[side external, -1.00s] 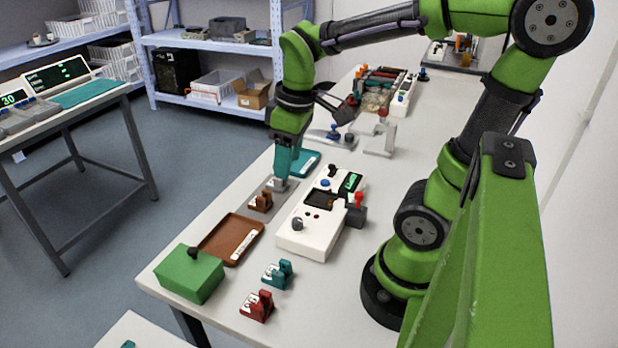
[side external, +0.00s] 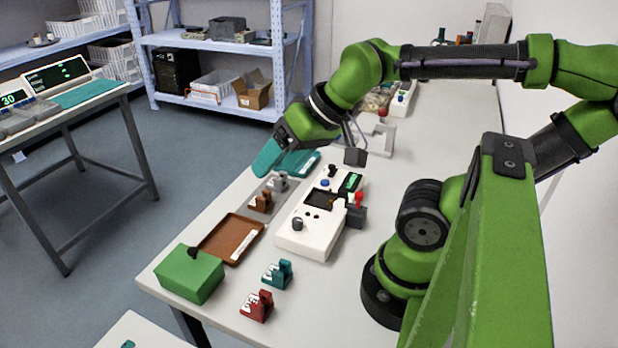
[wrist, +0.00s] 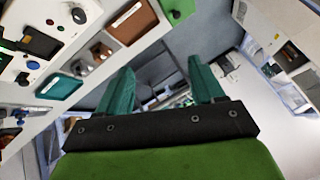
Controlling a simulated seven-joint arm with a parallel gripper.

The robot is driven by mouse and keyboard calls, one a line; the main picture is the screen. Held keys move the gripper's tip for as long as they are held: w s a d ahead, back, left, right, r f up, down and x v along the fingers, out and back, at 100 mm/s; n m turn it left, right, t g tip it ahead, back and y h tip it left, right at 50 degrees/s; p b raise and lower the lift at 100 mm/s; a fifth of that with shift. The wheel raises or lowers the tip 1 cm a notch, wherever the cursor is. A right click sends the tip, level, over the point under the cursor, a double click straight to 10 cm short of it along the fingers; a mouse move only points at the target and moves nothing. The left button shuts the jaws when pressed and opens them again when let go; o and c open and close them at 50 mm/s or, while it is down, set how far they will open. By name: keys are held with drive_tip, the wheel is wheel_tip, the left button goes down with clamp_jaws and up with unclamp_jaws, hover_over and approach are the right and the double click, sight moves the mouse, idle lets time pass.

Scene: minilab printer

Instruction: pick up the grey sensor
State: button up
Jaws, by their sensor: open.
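The grey sensor (side external: 278,182) sits on a grey tray (side external: 255,188) beside the brown sensor (side external: 260,202). In the wrist view the grey sensor (wrist: 78,68) shows at the left, outside the space between my fingers. My gripper (side external: 263,166) has teal fingers and is tilted toward the table's left edge, above and left of the grey sensor. In the wrist view my gripper (wrist: 160,66) has its fingers apart with nothing between them.
A white device (side external: 310,220) with a screen stands right of the sensors. A brown tray (side external: 232,238) and green box (side external: 192,275) are nearer the front. Teal (side external: 279,273) and red (side external: 257,305) sensors lie on open table. A teal tray (side external: 302,160) is behind.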

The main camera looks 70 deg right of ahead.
drive_tip(key=shift+o, duration=0.5)
drive_tip(key=shift+d, duration=0.1)
drive_tip(key=n+g+h, duration=0.2)
drive_tip(key=n+g, duration=0.2)
drive_tip(key=g, duration=0.3)
hover_over(278, 178)
drive_tip(key=w, duration=0.1)
wheel_tip(278, 178, down, 8)
drive_tip(key=r, duration=0.1)
drive_tip(key=f, duration=1.1)
drive_tip(key=shift+d+f, duration=0.35)
drive_tip(key=shift+d, duration=0.05)
drive_tip(key=shift+d+f, duration=0.2)
drive_tip(key=shift+f, duration=1.15)
drive_tip(key=shift+d+f, duration=0.15)
drive_tip(key=shift+f, duration=1.2)
drive_tip(key=shift+c, duration=0.2)
